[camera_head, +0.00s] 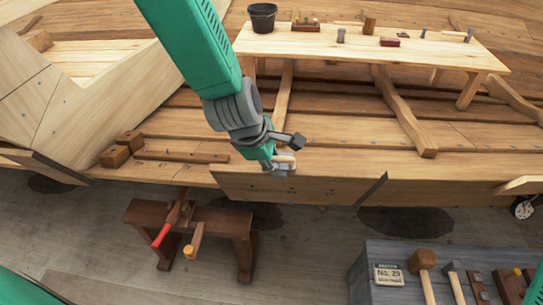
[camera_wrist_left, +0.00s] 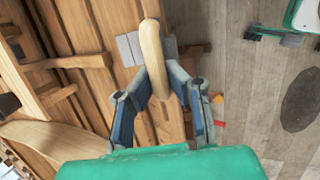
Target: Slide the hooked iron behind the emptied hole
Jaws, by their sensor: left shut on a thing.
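My left gripper (camera_head: 285,160) is at the upper edge of the hull's outer plank (camera_head: 320,189). It is shut on a pale wooden handle, which I take to be the handle of the hooked iron (camera_wrist_left: 153,60). Grey metal shows beyond the handle on both sides in the left wrist view, where my left gripper (camera_wrist_left: 160,85) closes round it. The hook shape itself cannot be made out. A few small dark marks show on the outer plank below the gripper, but I cannot tell which is the emptied hole.
A bench (camera_head: 360,48) inside the hull holds a black bucket (camera_head: 262,17) and small tools. A dark sawhorse (camera_head: 190,217) with clamps (camera_head: 162,236) stands below the plank. A grey tool table (camera_head: 375,250) with a mallet (camera_head: 423,261) is at lower right.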

